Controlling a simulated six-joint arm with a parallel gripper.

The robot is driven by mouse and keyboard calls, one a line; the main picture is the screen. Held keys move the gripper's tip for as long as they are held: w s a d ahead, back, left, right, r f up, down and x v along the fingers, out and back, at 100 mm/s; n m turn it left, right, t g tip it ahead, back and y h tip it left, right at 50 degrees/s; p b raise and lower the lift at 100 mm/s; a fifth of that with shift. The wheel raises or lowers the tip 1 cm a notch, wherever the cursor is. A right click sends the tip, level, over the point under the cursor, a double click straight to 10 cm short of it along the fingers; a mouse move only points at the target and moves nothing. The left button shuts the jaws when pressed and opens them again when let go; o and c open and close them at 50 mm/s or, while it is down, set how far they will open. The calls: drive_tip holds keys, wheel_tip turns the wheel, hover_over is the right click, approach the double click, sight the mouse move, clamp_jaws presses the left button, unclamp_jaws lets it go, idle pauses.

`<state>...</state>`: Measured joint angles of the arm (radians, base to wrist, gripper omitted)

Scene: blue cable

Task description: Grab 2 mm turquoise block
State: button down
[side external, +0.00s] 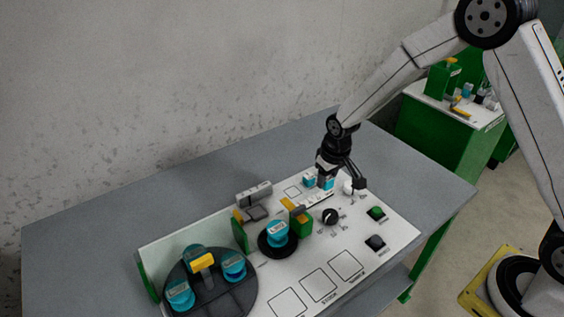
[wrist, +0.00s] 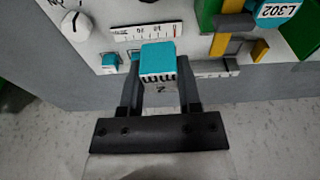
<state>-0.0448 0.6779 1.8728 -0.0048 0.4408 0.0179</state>
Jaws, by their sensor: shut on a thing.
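My gripper (wrist: 158,76) is shut on a turquoise block (wrist: 158,58) in the wrist view. The block has a turquoise top and a pale lower face with dark marks and what looks like a 2. The fingers stand on either side of it. In the side view my gripper (side external: 338,178) is low at the back right of the white panel, with the turquoise block (side external: 327,184) at its fingers. Another turquoise block (side external: 309,181) stands just to its left. I cannot tell whether the held block touches the panel.
The white panel (side external: 395,225) lies on a grey table (side external: 90,225). A printed ruler scale (wrist: 143,31) lies beside the held block. A small turquoise block (wrist: 110,62) is close to the fingers. A green and yellow fixture (side external: 300,219), turquoise discs and a black knob (side external: 330,216) stand nearby.

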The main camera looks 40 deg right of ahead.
drive_tip(key=shift+s+r, duration=0.15)
drive_tip(key=shift+s, duration=0.2)
drive_tip(key=shift+a, duration=0.1)
idle(0.4)
